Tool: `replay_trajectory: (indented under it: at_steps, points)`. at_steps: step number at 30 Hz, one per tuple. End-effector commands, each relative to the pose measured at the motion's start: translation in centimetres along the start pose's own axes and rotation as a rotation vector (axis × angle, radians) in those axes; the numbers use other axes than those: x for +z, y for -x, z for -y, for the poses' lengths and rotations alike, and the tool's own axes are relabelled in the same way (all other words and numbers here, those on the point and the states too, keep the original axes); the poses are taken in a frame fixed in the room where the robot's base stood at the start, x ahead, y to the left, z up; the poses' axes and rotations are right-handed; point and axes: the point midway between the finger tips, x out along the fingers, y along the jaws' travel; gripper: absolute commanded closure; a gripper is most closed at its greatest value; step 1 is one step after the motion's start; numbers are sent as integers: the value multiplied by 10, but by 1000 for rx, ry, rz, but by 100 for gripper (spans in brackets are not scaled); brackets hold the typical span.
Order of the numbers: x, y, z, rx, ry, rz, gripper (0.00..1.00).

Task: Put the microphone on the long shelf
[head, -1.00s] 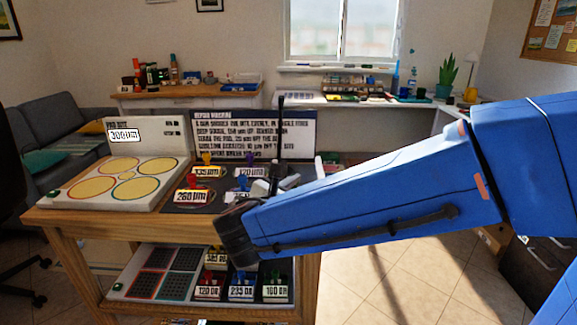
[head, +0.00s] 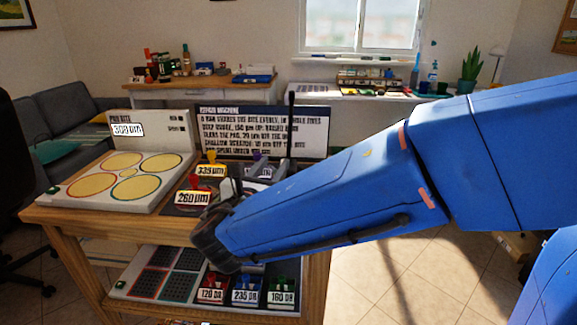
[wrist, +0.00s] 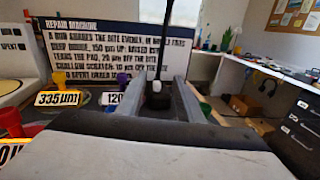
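A thin upright black rod on a dark base with a pale patch, probably the microphone (wrist: 157,84), stands between the two grey fingers of my gripper (wrist: 160,88) in the wrist view. The fingers are apart, and I see no clear contact with it. In the head view the rod (head: 291,125) rises in front of the text board, its base hidden behind my blue arm.
A wooden cart (head: 75,225) holds a white panel with yellow discs (head: 122,188) and labelled cups (head: 194,197). Its lower shelf carries dark grids (head: 165,272) and more labelled cups. A text board (head: 265,122) stands behind.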

Motion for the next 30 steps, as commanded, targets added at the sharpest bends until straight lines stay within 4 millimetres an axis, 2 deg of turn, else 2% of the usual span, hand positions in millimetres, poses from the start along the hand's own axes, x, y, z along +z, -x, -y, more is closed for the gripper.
replay_trajectory:
  at_steps: [12, 18, 30]
  points:
    - [0, -65, 2, -5, -1, -1, 67]
    - [0, -92, 1, -4, -1, 0, 67]
    - [2, -115, 1, -4, -1, -1, 67]
